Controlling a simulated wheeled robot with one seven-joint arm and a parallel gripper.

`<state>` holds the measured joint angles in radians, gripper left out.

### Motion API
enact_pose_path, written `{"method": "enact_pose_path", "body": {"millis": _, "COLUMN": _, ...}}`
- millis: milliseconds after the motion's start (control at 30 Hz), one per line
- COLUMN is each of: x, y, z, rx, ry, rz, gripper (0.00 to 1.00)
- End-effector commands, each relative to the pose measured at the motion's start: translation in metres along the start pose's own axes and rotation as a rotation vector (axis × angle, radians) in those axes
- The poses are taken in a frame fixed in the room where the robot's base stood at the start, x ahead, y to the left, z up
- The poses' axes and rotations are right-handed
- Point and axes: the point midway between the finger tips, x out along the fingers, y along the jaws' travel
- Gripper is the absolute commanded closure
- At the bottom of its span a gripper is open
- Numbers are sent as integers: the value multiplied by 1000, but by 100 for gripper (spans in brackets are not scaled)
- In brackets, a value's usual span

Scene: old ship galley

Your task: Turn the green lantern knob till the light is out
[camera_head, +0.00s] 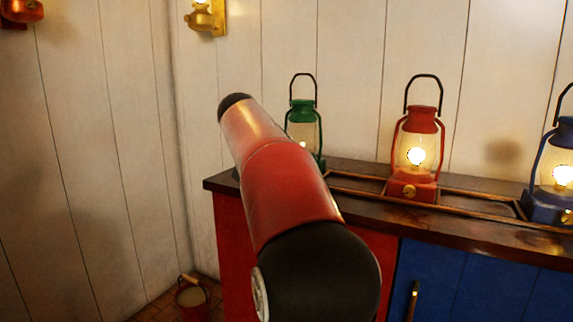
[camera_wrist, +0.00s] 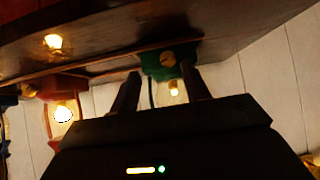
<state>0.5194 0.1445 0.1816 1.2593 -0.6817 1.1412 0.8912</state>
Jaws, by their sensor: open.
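The green lantern (camera_head: 301,112) stands upright on the counter in the head view, its lower part hidden by my arm. A small glow shows in its glass. The wrist view is upside down and shows its green base (camera_wrist: 154,72), with the round brass knob (camera_wrist: 167,59) on it and a lit bulb (camera_wrist: 174,88) below. My gripper (camera_wrist: 160,70) is open in the wrist view, its two dark fingers pointing at the base, one to each side of the knob. I cannot tell whether they touch anything. My arm hides the gripper in the head view.
A lit red lantern (camera_head: 421,128) stands to the right on the counter (camera_head: 470,226), and a lit blue lantern (camera_head: 556,165) beyond it. Low rails run along the counter top. A plank wall (camera_head: 350,60) is close behind. A bucket (camera_head: 191,300) stands on the floor.

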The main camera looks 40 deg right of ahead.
Motion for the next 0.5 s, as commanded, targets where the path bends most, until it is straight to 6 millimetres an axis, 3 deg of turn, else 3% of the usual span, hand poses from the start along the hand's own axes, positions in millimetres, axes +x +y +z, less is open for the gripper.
{"method": "enact_pose_path", "body": {"millis": 100, "x": -8, "y": 6, "z": -14, "rx": 125, "ry": -51, "rz": -87, "gripper": 53}}
{"method": "enact_pose_path", "body": {"millis": 267, "x": -13, "y": 6, "z": -20, "rx": 199, "ry": -85, "rz": -148, "gripper": 53}}
{"method": "enact_pose_path", "body": {"millis": 500, "x": 16, "y": 1, "z": -16, "rx": 206, "ry": -91, "rz": -153, "gripper": 53}}
